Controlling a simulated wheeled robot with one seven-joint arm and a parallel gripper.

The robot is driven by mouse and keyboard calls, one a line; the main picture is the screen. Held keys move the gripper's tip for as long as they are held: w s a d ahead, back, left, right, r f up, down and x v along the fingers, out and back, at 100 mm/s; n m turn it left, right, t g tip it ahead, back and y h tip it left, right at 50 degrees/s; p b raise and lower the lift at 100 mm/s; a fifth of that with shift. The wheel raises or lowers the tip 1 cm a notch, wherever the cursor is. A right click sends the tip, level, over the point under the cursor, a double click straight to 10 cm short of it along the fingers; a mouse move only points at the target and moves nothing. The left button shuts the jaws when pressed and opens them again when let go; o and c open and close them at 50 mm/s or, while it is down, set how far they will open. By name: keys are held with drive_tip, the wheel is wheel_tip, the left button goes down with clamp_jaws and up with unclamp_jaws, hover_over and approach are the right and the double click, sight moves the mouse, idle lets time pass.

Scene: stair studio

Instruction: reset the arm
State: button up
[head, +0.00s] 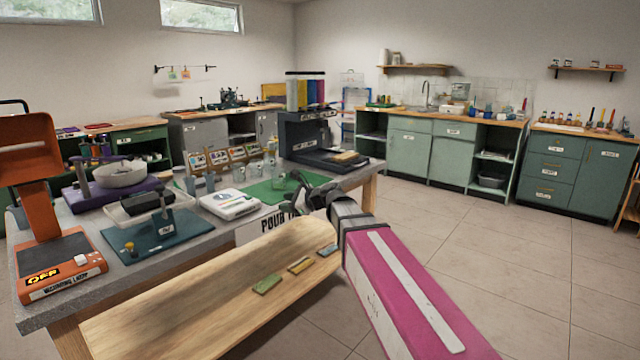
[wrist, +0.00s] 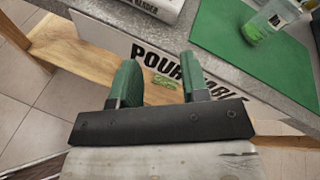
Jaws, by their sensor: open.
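My gripper (head: 305,192) is at the end of my pink and grey arm, near the front edge of the grey-topped workbench (head: 190,240). In the wrist view my gripper (wrist: 158,78) shows two green fingers spread apart, with nothing held between them. A white "POUR TABLE" sign (wrist: 160,62) on the bench's front side lies beyond the fingers. A small green item (wrist: 165,83) shows between them, farther off; I cannot tell whether it is loose.
A green mat (head: 275,190) with clear cups lies close to my gripper on the bench. Tiled floor (head: 480,250) is open to the right. Green cabinets (head: 408,145) line the back wall.

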drive_tip(key=s+d+f+n+g+h, duration=0.2)
drive_tip(key=s+d+f+n+h, duration=0.2)
drive_tip(key=d+f, duration=0.6)
drive_tip(key=s+d+f+n+g+h, duration=0.2)
drive_tip(key=s+d+f+n+h, duration=0.2)
drive_tip(key=s+d+f+n, duration=0.4)
drive_tip(key=s+d+f+n+g+h, duration=0.2)
drive_tip(key=s+d+f+n+h, duration=0.2)
drive_tip(key=d+f, duration=0.8)
drive_tip(key=s+f+n, duration=0.1)
drive_tip(key=s, duration=0.1)
drive_tip(key=shift+s+n+g+h, duration=0.3)
drive_tip(key=shift+s+n+h, duration=0.05)
drive_tip(key=shift+n+h, duration=0.05)
